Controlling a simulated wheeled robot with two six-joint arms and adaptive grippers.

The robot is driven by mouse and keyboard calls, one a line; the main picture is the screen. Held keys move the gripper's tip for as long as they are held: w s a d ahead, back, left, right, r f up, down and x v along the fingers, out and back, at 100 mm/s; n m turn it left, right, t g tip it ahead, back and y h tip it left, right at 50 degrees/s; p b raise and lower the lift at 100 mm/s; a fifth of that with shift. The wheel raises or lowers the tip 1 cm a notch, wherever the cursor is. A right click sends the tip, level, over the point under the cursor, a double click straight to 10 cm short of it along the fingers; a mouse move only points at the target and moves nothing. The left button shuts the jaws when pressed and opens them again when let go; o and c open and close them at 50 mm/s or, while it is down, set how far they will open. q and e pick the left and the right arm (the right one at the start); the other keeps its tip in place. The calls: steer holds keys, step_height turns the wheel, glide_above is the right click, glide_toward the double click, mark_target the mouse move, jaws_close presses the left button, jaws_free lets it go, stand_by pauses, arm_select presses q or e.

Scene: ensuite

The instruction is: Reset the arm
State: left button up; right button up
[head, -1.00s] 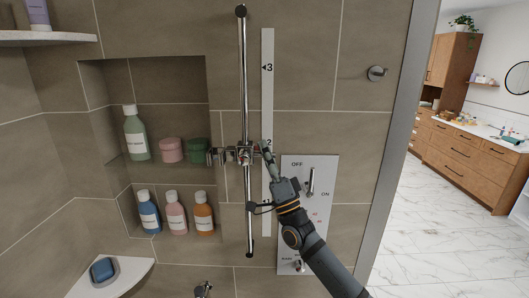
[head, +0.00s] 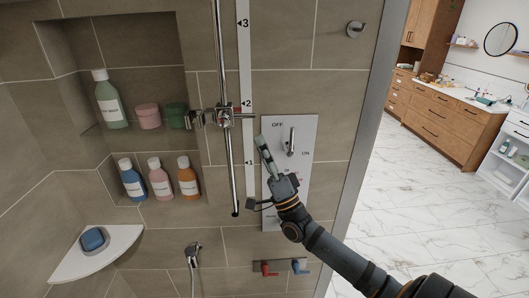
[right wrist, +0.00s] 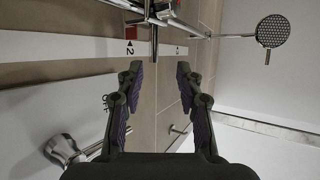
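My right gripper (head: 264,150) is in front of the shower wall, just below and right of the chrome slider (head: 222,117) on the vertical rail (head: 228,160). In the right wrist view its two fingers (right wrist: 159,78) are spread with nothing between them. The slider is apart from the fingertips, and its red pointer (right wrist: 130,33) is by the 2 on the white scale strip (head: 247,70). My left gripper is not in view.
A white control panel (head: 305,135) with a lever stands right behind and beside the gripper. A niche (head: 150,50) with several bottles and jars is at left. A corner shelf (head: 120,245) holds a blue soap. Open marble floor (head: 420,210) lies to the right.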

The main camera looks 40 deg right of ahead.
steer(key=shift+v, duration=0.95)
steer(key=shift+f, duration=0.1)
